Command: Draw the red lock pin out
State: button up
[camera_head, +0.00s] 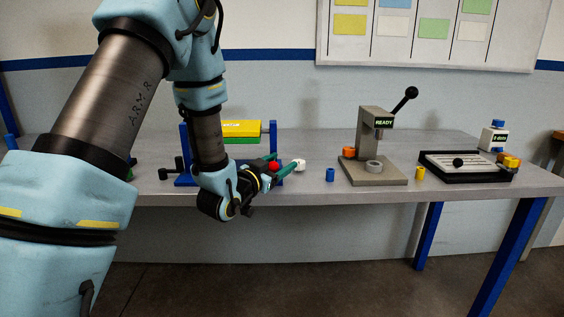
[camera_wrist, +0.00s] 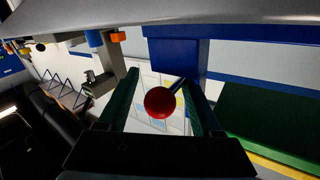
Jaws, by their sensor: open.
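The red lock pin's round knob (camera_head: 274,166) shows at the front right of the blue stand (camera_head: 182,140). In the wrist view the red knob (camera_wrist: 159,102) sits between the two green fingers of my gripper (camera_wrist: 160,80), with gaps visible on both sides. A short dark shank runs from the knob up to the blue post (camera_wrist: 178,60). My gripper (camera_head: 283,164) is open around the knob in the head view. The stand carries a yellow and green block (camera_head: 241,130). My arm hides part of the stand, and where the shank enters the post is unclear.
A white piece (camera_head: 299,165) lies close to the fingertips. A blue cylinder (camera_head: 330,174), a press marked READY (camera_head: 372,183) and a black-framed tray (camera_head: 465,178) stand farther right. The table's front edge (camera_head: 350,195) runs just below the gripper.

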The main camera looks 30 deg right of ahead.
grip_shut()
dwell(0.4)
dwell(0.9)
